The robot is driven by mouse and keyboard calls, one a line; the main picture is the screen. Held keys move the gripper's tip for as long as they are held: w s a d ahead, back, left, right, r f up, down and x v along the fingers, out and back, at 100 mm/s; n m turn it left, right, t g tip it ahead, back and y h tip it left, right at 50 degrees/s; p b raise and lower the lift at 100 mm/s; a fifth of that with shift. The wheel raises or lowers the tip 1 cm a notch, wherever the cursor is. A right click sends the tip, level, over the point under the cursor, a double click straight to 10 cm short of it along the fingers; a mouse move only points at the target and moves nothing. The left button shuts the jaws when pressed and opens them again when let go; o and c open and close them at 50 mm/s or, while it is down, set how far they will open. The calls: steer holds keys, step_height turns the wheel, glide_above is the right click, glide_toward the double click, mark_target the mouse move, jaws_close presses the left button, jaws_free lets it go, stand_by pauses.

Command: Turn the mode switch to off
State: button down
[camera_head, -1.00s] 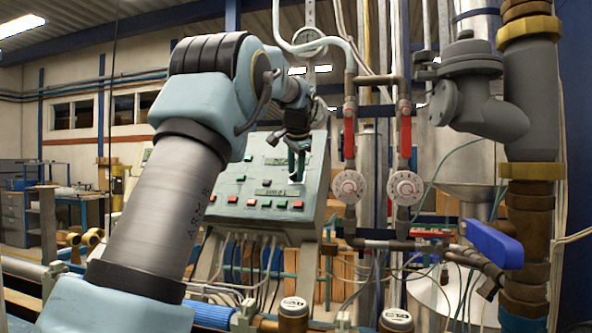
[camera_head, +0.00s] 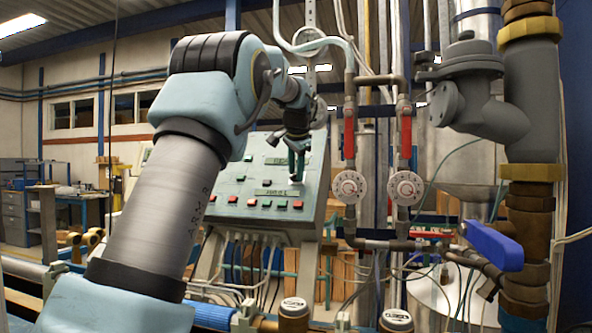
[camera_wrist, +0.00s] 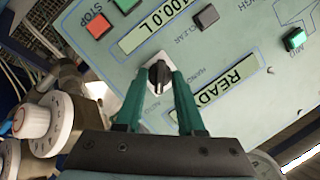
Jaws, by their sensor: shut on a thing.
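The mode switch (camera_wrist: 158,76) is a black rotary knob on a pale square plate, set in the grey-green control panel (camera_wrist: 230,70). In the wrist view my gripper (camera_wrist: 160,82) has its two green fingers on either side of the knob, shut on it. The labels around the knob are only partly readable. In the head view my gripper (camera_head: 298,160) is at the upper right of the panel (camera_head: 225,195), and the knob is hidden there.
The panel carries a red STOP button (camera_wrist: 98,26), a black button (camera_wrist: 206,17), a green button (camera_wrist: 295,38) and displays. Pipes with two white dial valves (camera_head: 350,187) and a blue valve handle (camera_head: 494,245) stand to the right of the panel.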

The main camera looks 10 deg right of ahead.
steer(key=n+p, duration=0.3)
steer(key=shift+w+r+g+h, duration=0.1)
steer(key=shift+r+g+h, duration=0.2)
steer(key=shift+g, duration=0.1)
steer(key=shift+a+f+n+g+h+p, duration=0.1)
steer(key=shift+n+g+h+p, duration=0.35)
steer(key=shift+n+p, duration=1.3)
steer(key=shift+n+b, duration=0.4)
steer(key=shift+n, duration=0.15)
steer(key=c, duration=0.9)
jaws_free()
steer(key=b+v, duration=0.2)
steer(key=v, duration=0.8)
steer(key=shift+a+r, duration=0.2)
steer(key=shift+r, duration=0.05)
